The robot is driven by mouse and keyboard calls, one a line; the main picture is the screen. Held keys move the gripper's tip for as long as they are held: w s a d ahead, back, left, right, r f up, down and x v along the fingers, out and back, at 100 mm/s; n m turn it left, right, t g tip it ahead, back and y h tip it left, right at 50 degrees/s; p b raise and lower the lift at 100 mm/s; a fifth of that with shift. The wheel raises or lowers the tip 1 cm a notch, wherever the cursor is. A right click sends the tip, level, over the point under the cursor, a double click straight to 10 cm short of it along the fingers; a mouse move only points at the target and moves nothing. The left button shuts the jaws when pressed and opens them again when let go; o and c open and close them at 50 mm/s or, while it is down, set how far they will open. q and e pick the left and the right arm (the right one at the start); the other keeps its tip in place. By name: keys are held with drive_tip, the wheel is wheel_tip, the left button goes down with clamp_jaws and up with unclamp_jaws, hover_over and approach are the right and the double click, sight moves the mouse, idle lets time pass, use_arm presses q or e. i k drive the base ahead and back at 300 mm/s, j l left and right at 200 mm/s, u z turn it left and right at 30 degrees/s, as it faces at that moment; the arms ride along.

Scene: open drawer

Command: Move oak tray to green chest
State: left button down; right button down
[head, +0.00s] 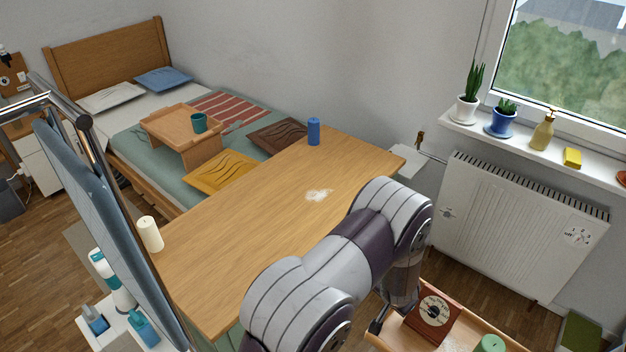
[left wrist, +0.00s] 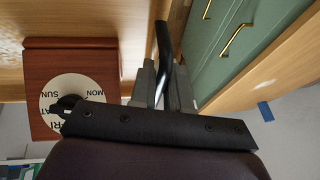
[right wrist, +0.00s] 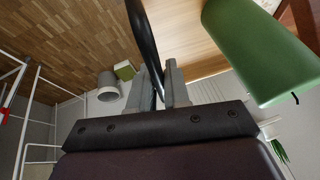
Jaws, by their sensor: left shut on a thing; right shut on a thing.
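The oak tray (head: 400,342) is at the bottom right of the head view, beside the green chest. It carries a red-brown day dial (head: 434,312) and a green candle (head: 490,344). The green chest has a broad oak top (head: 270,230); its green fronts with brass handles show in the left wrist view (left wrist: 225,42). My left gripper (left wrist: 163,78) is shut on the tray's black handle, near the dial. My right gripper (right wrist: 160,82) is shut on the other black handle, near the candle. In the head view my arm hides part of the tray and chest.
A blue candle (head: 314,131), a white patch (head: 319,195) and a cream candle (head: 150,234) are on the chest top; much of it is clear. A radiator (head: 520,225) stands at the right. A bed with a bed tray (head: 168,125) lies beyond.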

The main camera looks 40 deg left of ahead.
sight(284, 198)
drive_tip(key=i+u, duration=0.15)
drive_tip(key=i, duration=0.35)
drive_tip(key=i+l+u, duration=0.15)
drive_tip(key=i, duration=0.35)
drive_tip(key=i+l+u, duration=0.15)
drive_tip(key=i, duration=0.35)
drive_tip(key=i+u, duration=0.2)
drive_tip(key=u, duration=0.2)
drive_tip(key=i+u, duration=0.15)
drive_tip(key=u, duration=0.25)
drive_tip(key=i+l+u, duration=0.15)
drive_tip(key=u, duration=0.25)
drive_tip(key=i+l+u, duration=0.15)
drive_tip(key=u, duration=0.25)
drive_tip(key=i+u, duration=0.5)
drive_tip(key=u, duration=0.25)
drive_tip(key=i+l+u, duration=0.15)
drive_tip(key=u, duration=0.2)
drive_tip(key=i, duration=0.05)
